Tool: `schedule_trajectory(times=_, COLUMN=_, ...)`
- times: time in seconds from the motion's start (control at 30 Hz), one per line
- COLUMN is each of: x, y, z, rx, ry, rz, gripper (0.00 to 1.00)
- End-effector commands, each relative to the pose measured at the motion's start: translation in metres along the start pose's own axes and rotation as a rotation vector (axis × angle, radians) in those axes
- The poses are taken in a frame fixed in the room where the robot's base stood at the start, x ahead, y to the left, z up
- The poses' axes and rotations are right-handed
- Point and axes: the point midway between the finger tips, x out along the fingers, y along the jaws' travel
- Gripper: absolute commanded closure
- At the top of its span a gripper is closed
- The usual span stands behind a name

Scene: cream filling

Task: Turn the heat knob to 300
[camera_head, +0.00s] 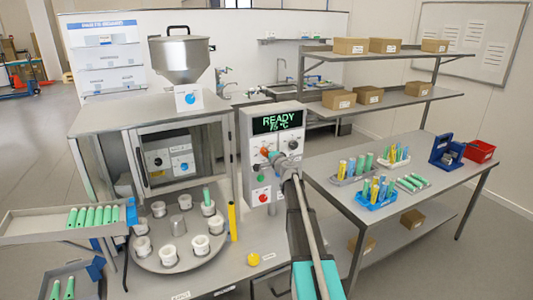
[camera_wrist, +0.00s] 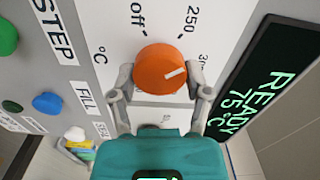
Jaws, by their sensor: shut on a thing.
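The orange heat knob (camera_wrist: 155,62) is on the white control panel (camera_head: 247,135). In the wrist view my gripper (camera_wrist: 161,78) is shut on it, with one finger at each side. The knob's white mark points right, close to a label beginning with 3 that my right finger partly covers. The labels "off" and "250" (camera_wrist: 192,20) show above the knob. I cannot tell whether the mark lines up exactly with 300. The display (camera_head: 278,122) above reads READY and 75 °C. In the head view my gripper is at the panel's front.
The panel also has green, blue and red buttons (camera_head: 262,197). A round turntable (camera_head: 180,262) with several white cups is to the left, with a yellow post (camera_head: 232,222) beside it. The right table (camera_head: 432,165) holds trays of tubes. A yellow ball-like button (camera_head: 253,259) is in front.

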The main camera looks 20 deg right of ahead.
Motion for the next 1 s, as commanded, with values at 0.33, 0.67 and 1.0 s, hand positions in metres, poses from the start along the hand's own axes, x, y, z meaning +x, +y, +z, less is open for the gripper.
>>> schedule_trajectory(times=0.33, x=0.0006, y=0.0016, z=-0.0003, rx=0.327, ry=0.001, rz=0.000, gripper=0.85)
schedule_trajectory(times=0.67, x=0.0006, y=0.0024, z=0.0003, rx=0.572, ry=0.001, rz=0.000, gripper=0.85)
schedule_trajectory(times=1.0, x=0.0006, y=0.0027, z=0.0007, rx=0.668, ry=0.001, rz=0.000, gripper=0.85)
